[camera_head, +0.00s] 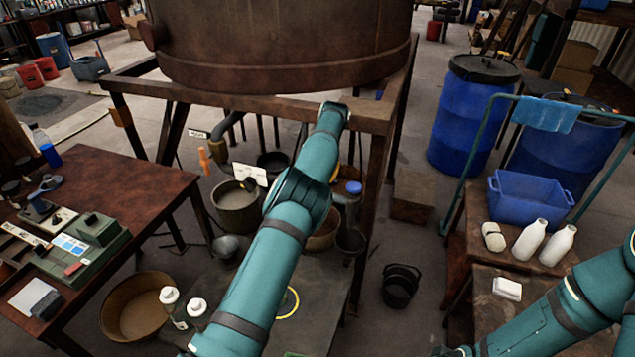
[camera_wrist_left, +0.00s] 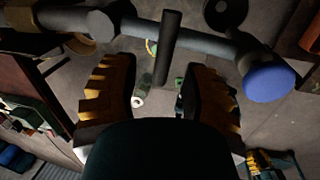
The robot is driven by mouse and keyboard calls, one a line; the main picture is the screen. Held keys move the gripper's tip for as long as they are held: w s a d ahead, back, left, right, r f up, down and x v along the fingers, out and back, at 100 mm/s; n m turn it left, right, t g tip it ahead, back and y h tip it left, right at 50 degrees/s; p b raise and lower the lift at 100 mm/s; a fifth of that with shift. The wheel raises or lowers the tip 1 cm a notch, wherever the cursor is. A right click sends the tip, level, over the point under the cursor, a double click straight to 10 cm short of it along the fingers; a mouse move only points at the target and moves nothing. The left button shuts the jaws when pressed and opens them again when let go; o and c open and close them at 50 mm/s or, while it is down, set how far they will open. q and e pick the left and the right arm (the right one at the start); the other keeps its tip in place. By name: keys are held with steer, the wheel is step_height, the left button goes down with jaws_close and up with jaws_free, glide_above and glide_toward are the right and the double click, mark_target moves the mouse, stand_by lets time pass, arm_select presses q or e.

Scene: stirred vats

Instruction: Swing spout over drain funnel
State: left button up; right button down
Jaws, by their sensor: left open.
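In the left wrist view my left gripper (camera_wrist_left: 157,72) is open. A dark bar (camera_wrist_left: 170,38) stands in front of the gap between its fingers. Behind it runs a grey pipe (camera_wrist_left: 215,38), which appears to be the spout, with a blue cap (camera_wrist_left: 268,82) to the right. I cannot tell whether the fingers touch the bar. In the head view a blue cap (camera_head: 354,187) tops a dark upright part just right of my left arm, whose gripper is hidden there. A dark funnel-like vessel (camera_head: 350,241) sits below the cap; whether it is the drain funnel is unclear.
A large rusty vat (camera_head: 280,45) on a frame (camera_head: 385,115) stands above. Pots and a brown basin (camera_head: 137,306) lie at left. A cluttered table (camera_head: 150,180) is left; a blue bin (camera_head: 530,195) and white bottles (camera_head: 530,241) are right. A black bucket (camera_head: 400,286) stands on the floor.

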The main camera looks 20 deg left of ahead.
arm_select(q)
step_height(320, 180, up, 6)
steer(key=d, duration=0.1)
steer(key=shift+s+r, duration=0.1)
